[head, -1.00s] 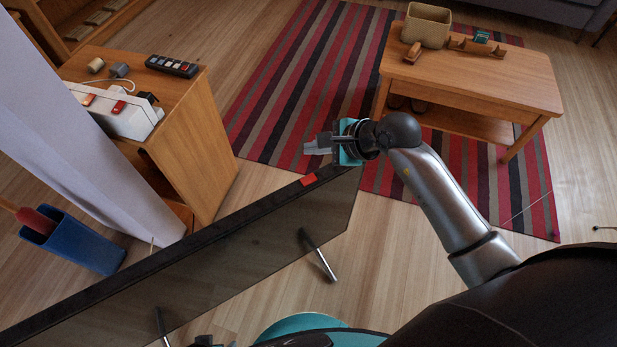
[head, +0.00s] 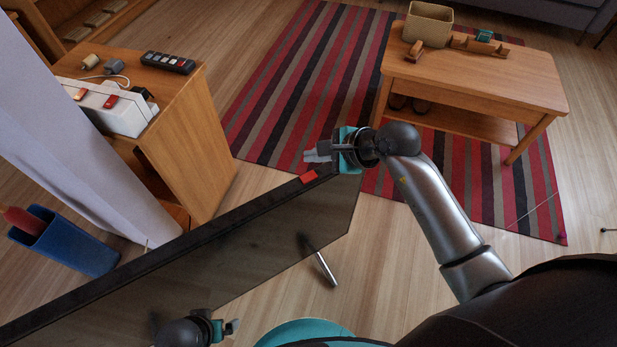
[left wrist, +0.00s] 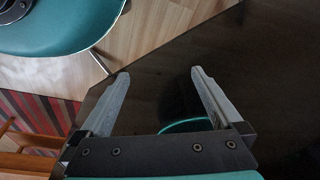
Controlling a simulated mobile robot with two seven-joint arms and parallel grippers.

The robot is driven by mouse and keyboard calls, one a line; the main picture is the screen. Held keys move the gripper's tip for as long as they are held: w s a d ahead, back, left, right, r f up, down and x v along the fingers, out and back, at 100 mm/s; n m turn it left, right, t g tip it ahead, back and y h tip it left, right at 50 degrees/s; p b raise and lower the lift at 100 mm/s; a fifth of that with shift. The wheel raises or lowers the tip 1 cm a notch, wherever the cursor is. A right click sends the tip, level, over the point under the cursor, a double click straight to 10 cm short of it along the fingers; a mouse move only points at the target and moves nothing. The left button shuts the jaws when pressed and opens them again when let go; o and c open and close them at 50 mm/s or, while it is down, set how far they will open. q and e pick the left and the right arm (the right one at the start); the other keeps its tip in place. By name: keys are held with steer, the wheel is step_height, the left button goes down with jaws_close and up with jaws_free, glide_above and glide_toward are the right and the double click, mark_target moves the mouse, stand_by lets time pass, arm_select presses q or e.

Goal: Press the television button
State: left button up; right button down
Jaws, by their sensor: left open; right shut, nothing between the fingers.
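The television (head: 250,245) is a dark flat panel seen from above, running from lower left to the middle of the head view. The red button (head: 309,177) sits on its top edge near the right end. My right gripper (head: 311,155) is shut and empty, just above and behind the button in the picture; I cannot tell whether they touch. My left gripper (head: 232,327) is low in the head view, in front of the panel. In the left wrist view its fingers (left wrist: 160,100) are open, with the dark panel beyond them and nothing between them.
A wooden cabinet (head: 190,130) with a remote (head: 168,62) and a white power strip (head: 120,112) stands at left. A blue bin (head: 65,240) is on the floor. A low wooden table (head: 490,85) stands on the striped rug (head: 290,80) at right.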

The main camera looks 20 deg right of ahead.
mark_target(313, 178)
step_height(313, 178, down, 4)
steer(key=b, duration=0.2)
steer(key=shift+r+b, duration=0.25)
steer(key=shift+b, duration=0.05)
arm_select(q)
steer(key=w+r+t, duration=0.1)
steer(key=w+r, duration=0.2)
steer(key=r, duration=0.4)
steer(key=shift+d+b, duration=0.35)
arm_select(e)
steer(key=shift+f, duration=0.45)
arm_select(q)
steer(key=shift+w, duration=0.1)
arm_select(e)
steer(key=shift+f, duration=0.1)
stand_by(0.5)
steer(key=shift+f, duration=0.35)
arm_select(q)
steer(key=shift+f, duration=0.25)
steer(key=shift+w+r, duration=0.1)
